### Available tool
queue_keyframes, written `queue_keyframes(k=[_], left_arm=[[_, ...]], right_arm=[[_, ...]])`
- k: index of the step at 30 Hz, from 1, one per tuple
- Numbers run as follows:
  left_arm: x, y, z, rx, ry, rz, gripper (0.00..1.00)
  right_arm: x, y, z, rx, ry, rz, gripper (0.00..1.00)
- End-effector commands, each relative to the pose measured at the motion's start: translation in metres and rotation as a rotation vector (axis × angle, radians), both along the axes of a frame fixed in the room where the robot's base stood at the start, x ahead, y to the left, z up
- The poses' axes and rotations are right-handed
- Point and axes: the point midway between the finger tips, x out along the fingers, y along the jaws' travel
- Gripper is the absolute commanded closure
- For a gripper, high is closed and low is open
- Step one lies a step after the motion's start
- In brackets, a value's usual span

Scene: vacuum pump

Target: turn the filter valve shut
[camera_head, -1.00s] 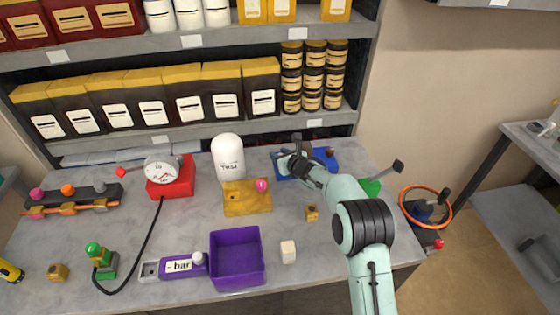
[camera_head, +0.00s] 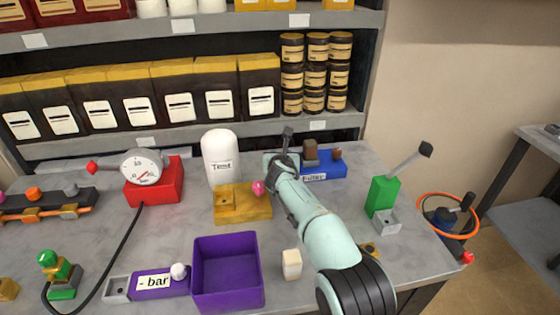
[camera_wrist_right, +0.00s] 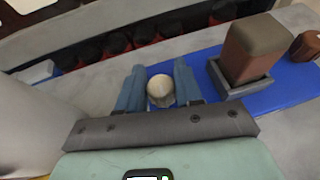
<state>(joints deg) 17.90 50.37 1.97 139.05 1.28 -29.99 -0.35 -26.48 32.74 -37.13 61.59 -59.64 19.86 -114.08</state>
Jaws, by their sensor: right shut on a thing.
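The filter unit is a blue base (camera_head: 325,165) labelled "Filter", at the back of the bench. On it stand a brown block (camera_head: 310,150) and a smaller brown knob (camera_head: 337,154). My right gripper (camera_head: 284,160) is at the left end of this base and covers that end. In the right wrist view, the blue fingers of my right gripper (camera_wrist_right: 159,90) are shut on a round, pale-topped valve handle (camera_wrist_right: 160,88). The brown block (camera_wrist_right: 252,52) stands just right of the fingers. The handle's lower part is hidden. My left gripper is not in view.
A white tank (camera_head: 221,158) and a yellow base with a pink knob (camera_head: 242,207) stand left of my right arm. A green block with a lever (camera_head: 382,196) stands to the right. A purple bin (camera_head: 228,275) is at the front. Shelves rise behind the bench.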

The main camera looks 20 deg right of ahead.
Motion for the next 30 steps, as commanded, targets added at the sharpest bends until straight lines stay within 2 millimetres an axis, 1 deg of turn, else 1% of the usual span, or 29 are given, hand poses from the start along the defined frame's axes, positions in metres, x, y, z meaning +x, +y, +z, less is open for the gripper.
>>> queue_keyframes(k=[8, 20, 21, 22, 23, 30], left_arm=[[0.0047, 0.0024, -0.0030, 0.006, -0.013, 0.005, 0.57], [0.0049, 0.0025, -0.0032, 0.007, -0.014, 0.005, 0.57], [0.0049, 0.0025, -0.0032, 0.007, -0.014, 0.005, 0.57], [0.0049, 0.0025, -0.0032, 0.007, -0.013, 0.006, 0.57], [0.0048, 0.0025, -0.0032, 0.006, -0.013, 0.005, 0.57], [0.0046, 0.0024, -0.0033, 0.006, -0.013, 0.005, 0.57]], right_arm=[[-0.0001, -0.0005, 0.0005, -0.001, 0.000, -0.062, 0.96], [-0.0002, -0.0008, 0.0004, -0.001, 0.001, -0.069, 0.96], [-0.0002, -0.0008, 0.0004, -0.001, 0.001, -0.069, 0.62], [-0.0002, -0.0008, 0.0003, -0.001, 0.001, -0.069, 0.52], [-0.0003, -0.0009, 0.0003, -0.001, 0.001, -0.069, 0.45], [-0.0003, -0.0007, 0.0001, 0.000, 0.001, -0.068, 0.45]])
